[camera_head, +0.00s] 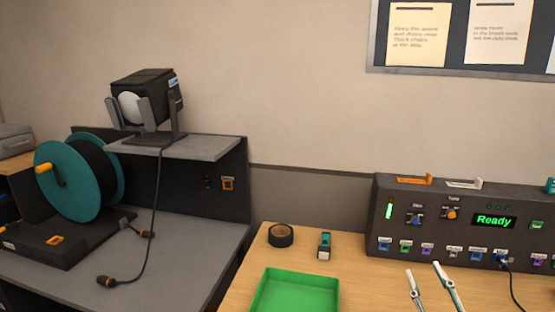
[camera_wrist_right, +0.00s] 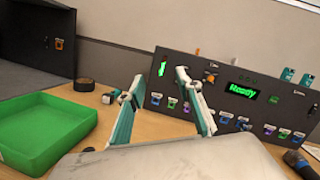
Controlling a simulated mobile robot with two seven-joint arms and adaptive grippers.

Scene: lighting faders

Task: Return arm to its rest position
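My right gripper (camera_head: 423,269) shows at the bottom right of the head view, in front of the dark control console (camera_head: 366,238). Its two pale and teal fingers are spread apart with nothing between them. In the right wrist view the open fingers (camera_wrist_right: 156,84) point toward the console (camera_wrist_right: 285,103), whose green display (camera_wrist_right: 241,91) reads "Ready". Because of the viewing angle, I cannot tell how far the fingertips are from the console face. My left gripper is in neither view.
A green tray (camera_head: 296,274), a dark tape roll (camera_head: 280,236) and a small teal-and-black item (camera_head: 324,245) are on the wooden table. A cable hangs from the console's front.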

